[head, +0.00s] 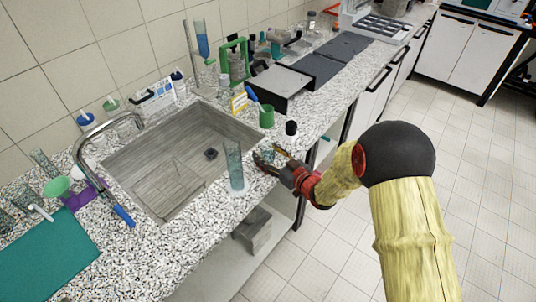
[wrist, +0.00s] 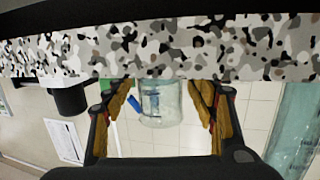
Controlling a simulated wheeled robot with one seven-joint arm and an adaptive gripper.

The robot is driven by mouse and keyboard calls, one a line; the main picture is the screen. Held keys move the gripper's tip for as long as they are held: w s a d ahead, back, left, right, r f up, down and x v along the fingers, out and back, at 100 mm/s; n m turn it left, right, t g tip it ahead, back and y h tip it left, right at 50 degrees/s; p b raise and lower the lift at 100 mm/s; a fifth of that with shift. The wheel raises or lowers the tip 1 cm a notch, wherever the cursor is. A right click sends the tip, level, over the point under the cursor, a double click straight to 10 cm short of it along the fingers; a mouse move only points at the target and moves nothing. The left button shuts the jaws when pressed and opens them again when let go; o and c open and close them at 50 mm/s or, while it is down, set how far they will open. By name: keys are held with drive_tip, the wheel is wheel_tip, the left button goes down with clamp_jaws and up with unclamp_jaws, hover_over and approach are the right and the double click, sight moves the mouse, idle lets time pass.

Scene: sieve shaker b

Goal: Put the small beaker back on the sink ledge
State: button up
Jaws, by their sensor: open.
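The small beaker (wrist: 168,108) is clear glass and shows upside down in the wrist view, like the counter around it. It stands between the two fingers of my gripper (wrist: 162,90), which are open with gaps on both sides. In the head view my gripper (head: 267,157) is low over the counter's front edge, just right of the sink (head: 165,160). There the beaker is small and mostly hidden by the fingers. The sink ledge (head: 215,204) is the speckled strip along the sink's front. Contact between fingers and glass cannot be made out.
A tall glass cylinder (head: 235,170) stands on the ledge left of my gripper, close by. A black-capped bottle (head: 291,130) and a green cup (head: 266,117) stand behind it. The faucet (head: 92,150) arches over the sink's left side. The front ledge left of the cylinder is clear.

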drive_tip(key=p+v, duration=0.2)
drive_tip(key=v, duration=1)
drive_tip(key=d+r+m+h, duration=0.4)
drive_tip(key=d+r+h, duration=0.5)
drive_tip(key=d+r, duration=0.45)
drive_tip(key=s+r+m+g, duration=0.2)
drive_tip(key=s+r+g, duration=0.1)
drive_tip(key=s, duration=1.1)
drive_tip(key=s+a+r+m+g+h, duration=0.1)
drive_tip(key=s+r+g, duration=0.3)
drive_tip(key=s, duration=1.1)
drive_tip(key=shift+a+m, duration=0.25)
drive_tip(key=shift+m, duration=0.15)
